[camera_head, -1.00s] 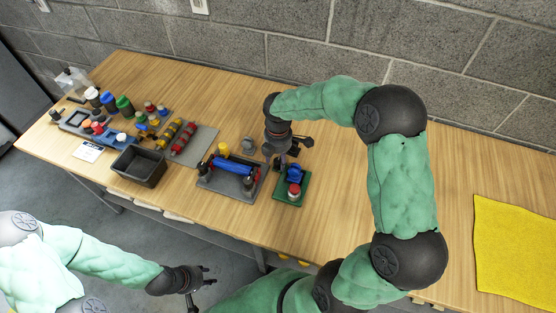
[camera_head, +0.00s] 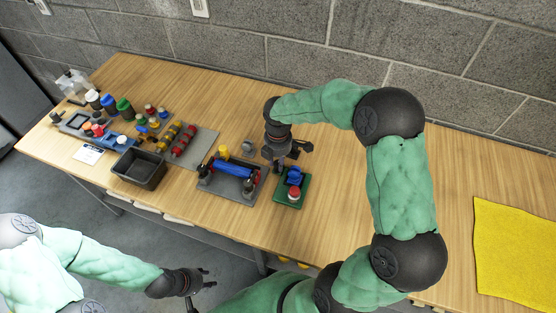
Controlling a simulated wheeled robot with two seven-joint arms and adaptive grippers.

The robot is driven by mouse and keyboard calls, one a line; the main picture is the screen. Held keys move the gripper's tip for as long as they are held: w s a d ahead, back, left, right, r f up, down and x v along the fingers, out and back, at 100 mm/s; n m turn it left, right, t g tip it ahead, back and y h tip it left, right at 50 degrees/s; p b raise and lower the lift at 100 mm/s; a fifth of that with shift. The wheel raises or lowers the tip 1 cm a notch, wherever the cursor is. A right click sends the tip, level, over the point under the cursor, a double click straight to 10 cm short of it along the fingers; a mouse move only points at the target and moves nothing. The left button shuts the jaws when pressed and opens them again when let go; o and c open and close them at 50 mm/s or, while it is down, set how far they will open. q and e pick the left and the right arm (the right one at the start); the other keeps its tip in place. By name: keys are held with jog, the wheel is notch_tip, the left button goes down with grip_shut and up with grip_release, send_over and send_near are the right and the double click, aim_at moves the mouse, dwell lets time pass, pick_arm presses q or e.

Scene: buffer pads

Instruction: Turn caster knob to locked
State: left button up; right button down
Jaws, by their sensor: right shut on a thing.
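A green base (camera_head: 279,196) stands near the table's front edge, with a blue knob-like part (camera_head: 294,177) at its back and a red and white round piece (camera_head: 294,193) in front. I cannot tell from this view which way the knob points. My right gripper (camera_head: 283,166) comes down from above at the back left of the base. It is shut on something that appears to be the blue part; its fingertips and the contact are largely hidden. My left gripper (camera_head: 204,285) is open and empty, low in front of the table.
A grey tray (camera_head: 209,187) with a blue roller and a yellow knob is just left of the base. A black bin (camera_head: 139,170) and several coloured parts stand further left.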

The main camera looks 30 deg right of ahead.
jog(key=m+p, duration=0.1)
jog(key=m, duration=0.2)
jog(key=shift+m, duration=0.3)
jog(key=m+p, duration=0.1)
jog(key=m, duration=0.3)
jog(key=shift+m, duration=0.3)
jog(key=m, duration=0.4)
jog(key=shift+m, duration=2.5)
jog(key=c, duration=1)
grip_release()
